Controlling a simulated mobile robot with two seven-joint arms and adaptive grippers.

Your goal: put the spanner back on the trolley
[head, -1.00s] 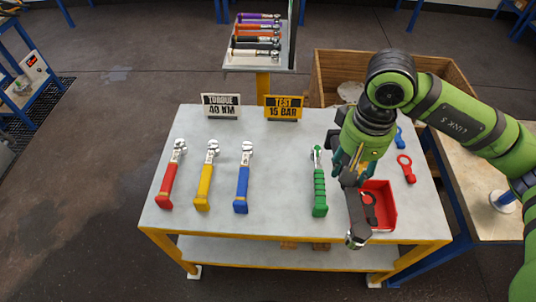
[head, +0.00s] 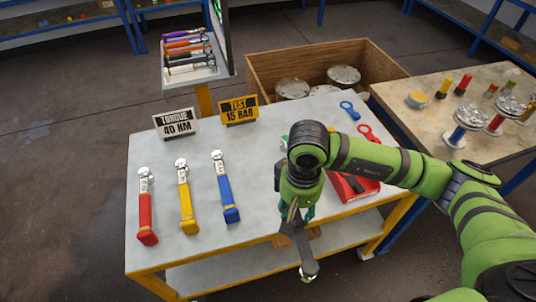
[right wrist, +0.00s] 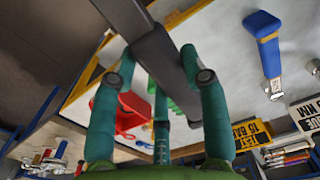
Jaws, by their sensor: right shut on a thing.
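My right gripper (head: 297,214) is shut on a dark grey spanner (head: 303,248), whose metal head hangs toward the bottom of the head view. In the right wrist view the spanner (right wrist: 162,62) crosses between the teal fingers (right wrist: 160,78). The trolley (head: 205,244) has a pale top and a yellow frame. The gripper and spanner show in front of its front edge area; I cannot tell their height above it. Red (head: 146,213), yellow (head: 185,203) and blue (head: 225,192) torque wrenches lie on the left half. My left gripper is out of view.
A red tray (head: 343,188) sits on the trolley right of my gripper. Blue (head: 350,110) and red (head: 368,133) ring spanners lie behind it. Two signs (head: 176,124) (head: 238,110) stand at the back. A wooden crate (head: 262,82) and a bench (head: 425,125) are beyond.

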